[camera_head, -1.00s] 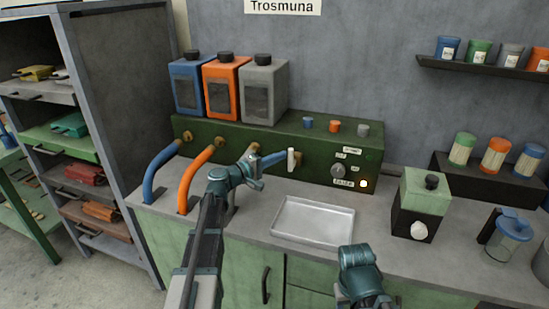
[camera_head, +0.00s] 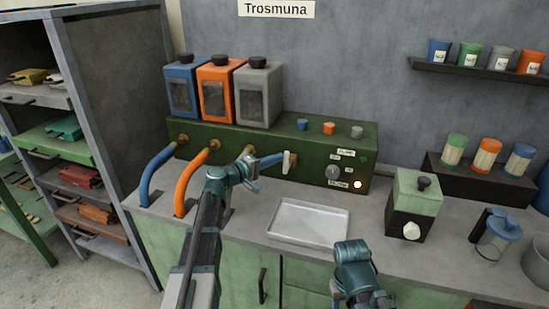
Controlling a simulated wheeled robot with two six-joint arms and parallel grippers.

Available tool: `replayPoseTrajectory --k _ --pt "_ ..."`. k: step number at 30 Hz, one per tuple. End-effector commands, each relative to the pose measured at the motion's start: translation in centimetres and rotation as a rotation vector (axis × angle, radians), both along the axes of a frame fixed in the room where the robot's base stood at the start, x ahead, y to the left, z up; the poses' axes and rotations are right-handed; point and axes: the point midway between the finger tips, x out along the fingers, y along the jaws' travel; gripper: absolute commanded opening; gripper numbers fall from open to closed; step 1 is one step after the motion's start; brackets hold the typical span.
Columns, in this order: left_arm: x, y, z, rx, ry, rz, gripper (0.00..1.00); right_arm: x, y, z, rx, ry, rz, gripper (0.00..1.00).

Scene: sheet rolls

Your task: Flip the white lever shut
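The white lever (camera_head: 287,162) stands on the front of the dark green machine (camera_head: 225,141), close to upright with a slight tilt. My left gripper (camera_head: 281,158) reaches in from the left, its blue fingertips at the lever's left side. They look to be touching it or very near it. The fingers show side-on as one wedge, so I cannot tell whether they are open or shut. My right gripper (camera_head: 352,252) is low in front of the counter, far from the lever, and its fingers are hidden.
A round knob (camera_head: 333,171) and a lit lamp (camera_head: 357,184) are right of the lever. A blue hose (camera_head: 152,174) and an orange hose (camera_head: 187,180) run down at the left. A metal tray (camera_head: 309,223) lies below. A green-and-black box (camera_head: 412,205) stands at the right.

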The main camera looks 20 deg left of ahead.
Motion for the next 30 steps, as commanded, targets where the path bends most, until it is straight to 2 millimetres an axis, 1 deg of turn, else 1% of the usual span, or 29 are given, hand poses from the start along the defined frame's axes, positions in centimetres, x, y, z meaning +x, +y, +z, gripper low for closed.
replayPoseTrajectory --k 1,8,12,18,24,30 --pt "0.0 -0.3 0.4 0.02 -0.001 -0.003 0.0 0.0 0.0 0.7 0.0 0.0 0.0 0.5" --pt "-0.1 -1.3 1.1 0.167 -0.006 -0.004 0.0 0.0 0.0 3.1 0.0 0.0 0.0 0.5" --pt "-0.2 -2.1 1.3 0.299 -0.011 -0.005 0.0 0.0 0.0 4.8 0.0 0.0 -0.001 0.5" --pt "-0.2 -3.3 1.2 0.49 -0.018 -0.004 0.0 0.0 0.0 6.7 0.0 0.0 -0.001 0.5" --pt "-0.2 -4.5 0.8 0.68 -0.026 -0.004 0.0 0.0 0.0 8.1 0.0 0.0 -0.001 0.5" --pt "-0.3 -5.6 0.3 0.871 -0.033 -0.004 0.0 0.0 0.0 8.9 0.0 0.0 -0.001 0.5"
